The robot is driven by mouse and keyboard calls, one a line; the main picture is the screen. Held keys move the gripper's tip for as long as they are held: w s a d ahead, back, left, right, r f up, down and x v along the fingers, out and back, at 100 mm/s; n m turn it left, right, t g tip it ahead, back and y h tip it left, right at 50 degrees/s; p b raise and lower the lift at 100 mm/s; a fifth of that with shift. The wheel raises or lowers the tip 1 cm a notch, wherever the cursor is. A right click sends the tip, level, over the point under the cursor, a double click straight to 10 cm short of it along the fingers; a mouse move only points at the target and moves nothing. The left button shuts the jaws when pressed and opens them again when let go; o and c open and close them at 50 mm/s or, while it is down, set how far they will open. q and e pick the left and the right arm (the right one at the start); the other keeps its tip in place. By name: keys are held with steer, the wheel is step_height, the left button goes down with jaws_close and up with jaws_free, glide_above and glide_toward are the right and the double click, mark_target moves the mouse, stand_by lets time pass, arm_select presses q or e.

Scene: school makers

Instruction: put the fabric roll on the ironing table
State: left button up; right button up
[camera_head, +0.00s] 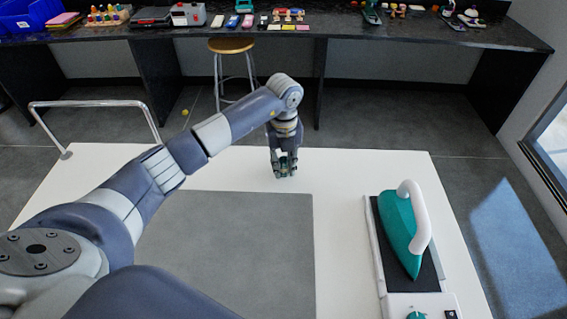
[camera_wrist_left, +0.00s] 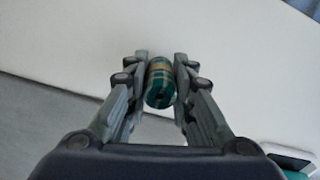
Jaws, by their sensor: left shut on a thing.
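The fabric roll (camera_wrist_left: 160,84) is a small green plaid roll with a tan band. It shows in the left wrist view between the two fingers of my left gripper (camera_wrist_left: 161,80), which is shut on it. In the head view, my left gripper (camera_head: 285,170) points down over the far part of the white ironing table (camera_head: 345,185). The roll is mostly hidden by the fingers there, and I cannot tell whether it touches the table. My right gripper is not in view.
A teal iron (camera_head: 398,225) with a white handle rests on its stand at the table's right. A grey pad (camera_head: 245,240) covers the middle. A metal rail (camera_head: 95,104) stands at the far left. A stool (camera_head: 231,46) and a dark workbench (camera_head: 350,30) with several items are beyond.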

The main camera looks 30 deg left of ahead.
mark_target(283, 159)
arm_select(q)
steer(key=shift+f, duration=0.15)
steer(key=o, duration=0.8)
steer(key=shift+o, duration=0.2)
steer(key=shift+r, duration=0.35)
step_height(283, 159, up, 11)
steer(key=b, duration=0.2)
steer(key=shift+r+b, duration=0.15)
steer(key=shift+b, duration=0.2)
steer(key=shift+r, duration=0.15)
